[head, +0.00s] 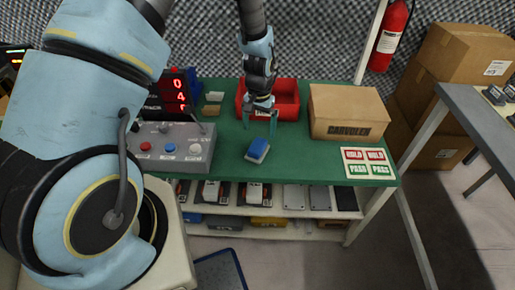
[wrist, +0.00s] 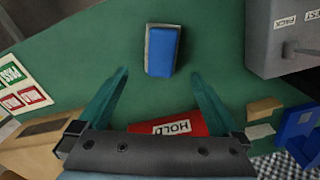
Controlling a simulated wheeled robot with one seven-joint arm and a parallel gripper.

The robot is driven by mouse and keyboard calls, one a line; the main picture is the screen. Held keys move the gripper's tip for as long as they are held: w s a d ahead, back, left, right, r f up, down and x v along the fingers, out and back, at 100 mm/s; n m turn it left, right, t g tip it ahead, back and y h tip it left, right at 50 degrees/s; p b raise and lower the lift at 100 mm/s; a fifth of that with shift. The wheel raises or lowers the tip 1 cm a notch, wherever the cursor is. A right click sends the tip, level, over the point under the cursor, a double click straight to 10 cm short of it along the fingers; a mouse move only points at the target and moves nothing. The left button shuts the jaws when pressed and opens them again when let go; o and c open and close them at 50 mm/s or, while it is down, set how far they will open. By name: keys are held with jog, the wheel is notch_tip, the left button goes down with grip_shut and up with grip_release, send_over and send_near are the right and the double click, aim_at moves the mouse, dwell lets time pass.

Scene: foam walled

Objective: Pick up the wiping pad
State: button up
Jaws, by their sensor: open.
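The wiping pad (head: 258,149) is a small block with a blue top and a pale base, lying on the green bench top. In the wrist view the wiping pad (wrist: 162,50) lies beyond my fingertips, roughly centred between them. My gripper (head: 260,122) is open and empty, above the bench in front of the red bin. In the wrist view both fingers of my gripper (wrist: 159,75) are spread wide, with bare green surface between them. The pad is apart from the fingers.
A red bin (head: 287,99) stands behind my gripper. A cardboard box (head: 347,110) is to the right, with HOLD and PASS labels (head: 368,163) in front of it. A grey button box (head: 170,148) is to the left. The bench around the pad is clear.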

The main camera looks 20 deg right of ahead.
aim_at(258, 144)
notch_tip(258, 144, down, 4)
jog(key=shift+r+p, duration=0.15)
jog(key=shift+p, duration=0.2)
jog(key=shift+a+f+p, duration=0.2)
jog(key=shift+f+p, duration=0.95)
jog(key=shift+f, duration=1.5)
jog(key=shift+c, duration=0.2)
jog(key=c, duration=1.4)
jog(key=shift+r, duration=0.1)
notch_tip(258, 144, up, 10)
jog(key=b, duration=0.2)
jog(key=shift+b, duration=0.35)
